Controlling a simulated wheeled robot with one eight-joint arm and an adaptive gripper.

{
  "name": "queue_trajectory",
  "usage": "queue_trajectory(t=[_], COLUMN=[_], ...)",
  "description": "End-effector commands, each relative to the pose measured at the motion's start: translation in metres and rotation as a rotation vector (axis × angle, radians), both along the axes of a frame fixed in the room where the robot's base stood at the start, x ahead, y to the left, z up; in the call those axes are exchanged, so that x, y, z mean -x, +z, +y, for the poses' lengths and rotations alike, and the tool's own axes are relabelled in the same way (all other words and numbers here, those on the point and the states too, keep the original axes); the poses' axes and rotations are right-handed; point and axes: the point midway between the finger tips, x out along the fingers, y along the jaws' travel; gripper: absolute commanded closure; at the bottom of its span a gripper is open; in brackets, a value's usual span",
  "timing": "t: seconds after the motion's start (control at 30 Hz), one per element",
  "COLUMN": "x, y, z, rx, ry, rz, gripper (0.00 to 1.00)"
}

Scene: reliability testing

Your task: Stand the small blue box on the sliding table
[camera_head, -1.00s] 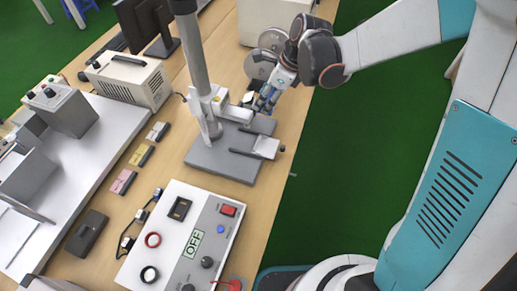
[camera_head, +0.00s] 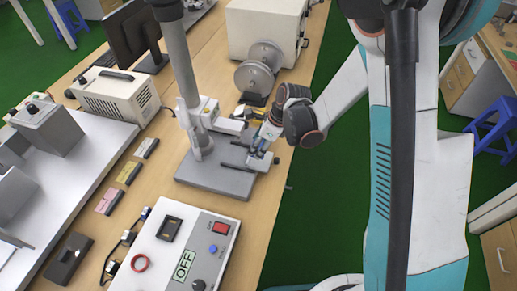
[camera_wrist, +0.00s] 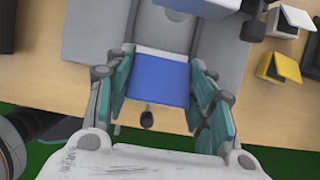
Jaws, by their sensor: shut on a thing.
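The small blue box (camera_wrist: 160,80) is between the two teal fingers of my gripper (camera_wrist: 160,62) in the wrist view. Its top face is blue, with a pale strip along its far edge. My gripper is shut on it. In the head view my gripper (camera_head: 259,152) points down over the sliding table (camera_head: 240,160), a light grey block on the stand's base. The sliding table (camera_wrist: 165,30) also shows beyond and beneath the box in the wrist view. I cannot tell whether the box touches it.
The stand's grey post (camera_head: 178,65) rises close left of my gripper from a grey base plate (camera_head: 215,181). A grey wheel-like device (camera_head: 254,80) is behind. A white control box (camera_head: 175,250) reading OFF is in front. Yellow and white small boxes (camera_wrist: 280,65) lie to the right in the wrist view.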

Motion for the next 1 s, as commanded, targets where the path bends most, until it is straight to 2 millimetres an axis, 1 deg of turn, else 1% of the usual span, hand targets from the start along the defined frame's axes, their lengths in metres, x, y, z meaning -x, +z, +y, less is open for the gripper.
queue_trajectory(t=[0.03,0.13,0.37,0.83,0.97,1.0], x=[0.0,0.0,0.0,0.0,0.0,0.0], y=[-0.011,-0.02,-0.019,-0.031,-0.031,-0.031], z=[0.0,0.0,0.0,0.0,0.0,0.0], rx=[0.0,0.0,0.0,0.0,0.0,0.0], ry=[0.0,0.0,0.0,0.0,0.0,0.0], rz=[0.0,0.0,0.0,0.0,0.0,0.0], gripper=[0.74,0.74,0.74,0.74,0.74,0.48])
